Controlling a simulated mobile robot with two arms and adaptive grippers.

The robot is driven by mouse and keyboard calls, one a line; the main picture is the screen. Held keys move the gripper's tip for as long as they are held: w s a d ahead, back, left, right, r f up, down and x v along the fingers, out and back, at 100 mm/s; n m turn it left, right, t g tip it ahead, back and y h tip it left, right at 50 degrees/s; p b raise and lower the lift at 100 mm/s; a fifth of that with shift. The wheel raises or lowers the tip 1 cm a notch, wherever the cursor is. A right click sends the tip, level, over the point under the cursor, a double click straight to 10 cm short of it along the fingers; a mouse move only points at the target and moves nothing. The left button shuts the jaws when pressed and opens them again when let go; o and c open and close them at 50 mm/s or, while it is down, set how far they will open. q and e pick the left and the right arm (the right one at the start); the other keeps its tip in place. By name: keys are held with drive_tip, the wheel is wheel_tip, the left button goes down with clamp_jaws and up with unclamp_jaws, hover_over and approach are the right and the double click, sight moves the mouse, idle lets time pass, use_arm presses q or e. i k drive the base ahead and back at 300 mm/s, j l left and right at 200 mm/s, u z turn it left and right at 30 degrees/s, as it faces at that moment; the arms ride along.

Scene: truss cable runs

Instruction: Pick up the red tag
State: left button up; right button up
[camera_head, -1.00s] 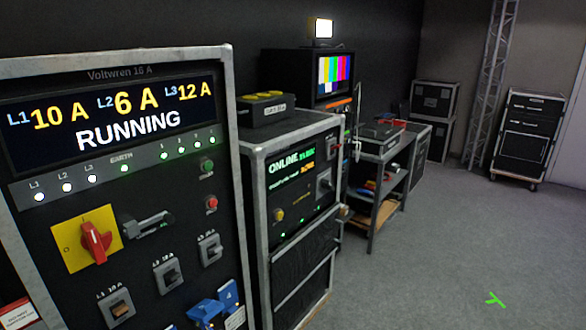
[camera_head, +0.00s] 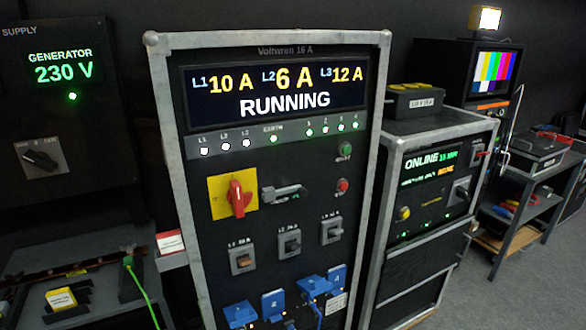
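A small red and white card (camera_head: 170,243), which may be the red tag, shows at the left side of the tall Voltwren power rack (camera_head: 264,152). It appears to rest on a small pale ledge (camera_head: 172,261) beside the rack. Its print is too small to read. Neither of my grippers is in view.
The rack has a red switch handle on a yellow plate (camera_head: 221,206) and blue sockets low down. At left are a generator panel (camera_head: 62,100), a yellow and white card (camera_head: 61,298) and a green cable (camera_head: 145,294). An ONLINE rack (camera_head: 430,180) and shelved bench (camera_head: 530,205) stand right.

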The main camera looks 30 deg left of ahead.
sight(170, 243)
drive_tip(key=u, duration=1.6)
drive_tip(key=z, duration=0.45)
drive_tip(key=i+j+z, duration=0.1)
drive_tip(key=j+z, duration=0.6)
drive_tip(key=j, duration=0.25)
drive_tip(key=j+z, duration=0.3)
drive_tip(key=j, duration=0.15)
